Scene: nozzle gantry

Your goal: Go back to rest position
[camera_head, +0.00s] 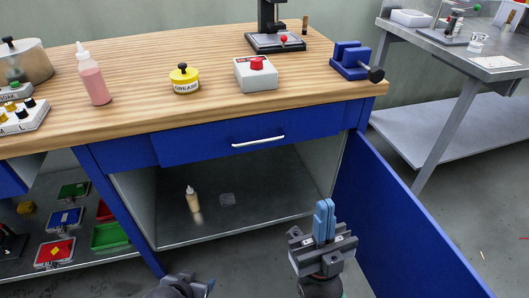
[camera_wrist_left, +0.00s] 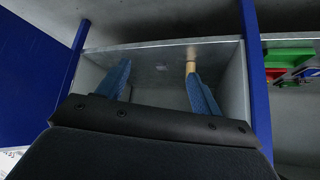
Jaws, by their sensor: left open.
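My left gripper (camera_head: 203,287) shows only in part at the bottom edge of the head view. In the left wrist view its two blue fingers (camera_wrist_left: 160,82) are wide apart with nothing between them. My right gripper (camera_head: 324,220) stands in front of the open cabinet, fingers pointing up. Its blue fingers are together, with no object seen between them. A small tan bottle (camera_head: 193,199) stands upright inside the cabinet (camera_head: 258,212), apart from both grippers. The bottle also shows in the left wrist view (camera_wrist_left: 191,61), beyond one finger.
An open blue cabinet door (camera_head: 400,215) stands just right of my right gripper. Above is a wooden bench (camera_head: 140,95) with a pink bottle (camera_head: 93,75), yellow grease pot (camera_head: 184,78), red-button box (camera_head: 256,73) and blue vise (camera_head: 351,60). Coloured bins (camera_head: 108,236) sit at lower left.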

